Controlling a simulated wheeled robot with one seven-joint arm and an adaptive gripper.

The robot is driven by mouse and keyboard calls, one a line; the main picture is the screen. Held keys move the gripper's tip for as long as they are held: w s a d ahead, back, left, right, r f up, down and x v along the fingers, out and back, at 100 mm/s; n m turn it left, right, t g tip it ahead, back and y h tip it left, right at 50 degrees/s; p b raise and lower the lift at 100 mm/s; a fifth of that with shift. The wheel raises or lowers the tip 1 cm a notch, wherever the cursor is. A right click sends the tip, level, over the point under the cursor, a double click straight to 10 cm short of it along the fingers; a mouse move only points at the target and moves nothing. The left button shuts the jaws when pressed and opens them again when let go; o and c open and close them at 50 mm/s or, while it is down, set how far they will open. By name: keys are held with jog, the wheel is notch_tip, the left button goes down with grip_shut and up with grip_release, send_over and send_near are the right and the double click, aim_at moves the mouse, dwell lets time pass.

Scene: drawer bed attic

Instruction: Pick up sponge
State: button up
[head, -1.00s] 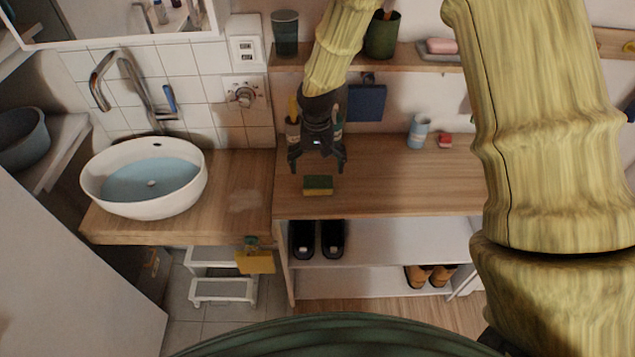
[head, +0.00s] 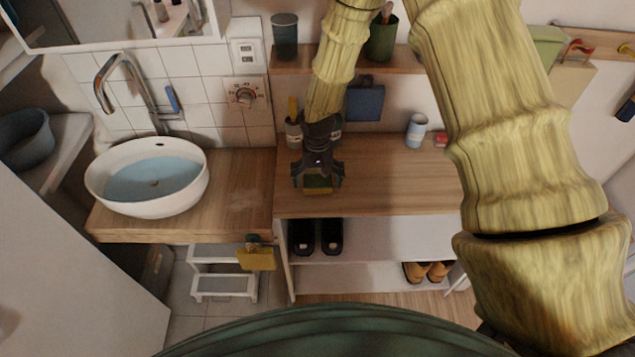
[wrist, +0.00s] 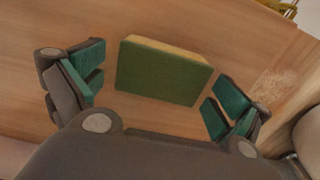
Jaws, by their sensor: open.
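The sponge (wrist: 160,72) lies flat on the wooden counter, with a green top and a yellow side. In the head view the sponge (head: 318,185) shows only in part, between and below the fingers of my gripper (head: 318,183). In the wrist view my gripper (wrist: 155,95) is open, with one teal-padded finger on each side of the sponge. Gaps of bare wood show between the pads and the sponge. I cannot tell exactly how far above the counter the fingertips are.
A white basin (head: 147,178) stands on the lower counter at left. A cup holder (head: 293,132) stands behind my gripper, and a blue-white cup (head: 416,130) farther right. A shelf (head: 400,62) runs above. Dark shoes (head: 316,237) sit below. Counter (head: 385,185) right of my gripper is clear.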

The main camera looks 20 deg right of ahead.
aim_at(317, 178)
jog(key=shift+s, duration=0.1)
jog(key=shift+c, duration=0.2)
jog(key=c, duration=0.9)
jog(key=shift+r, duration=0.1)
jog(key=shift+r+b, duration=1.05)
jog(key=shift+r, duration=0.6)
jog(key=shift+s+a+r+b, duration=0.25)
jog(key=shift+s+a+b, duration=0.45)
jog(key=shift+s, duration=1.9)
jog(key=shift+s+a+r+b, duration=0.25)
jog(key=shift+s+a+b, duration=0.5)
jog(key=shift+s, duration=1.8)
jog(key=shift+s+a+r+b, duration=0.25)
jog(key=shift+s+a+b, duration=0.45)
jog(key=shift+s, duration=1.9)
jog(key=shift+o, duration=0.6)
jog(key=shift+d, duration=0.15)
jog(key=shift+c, duration=0.8)
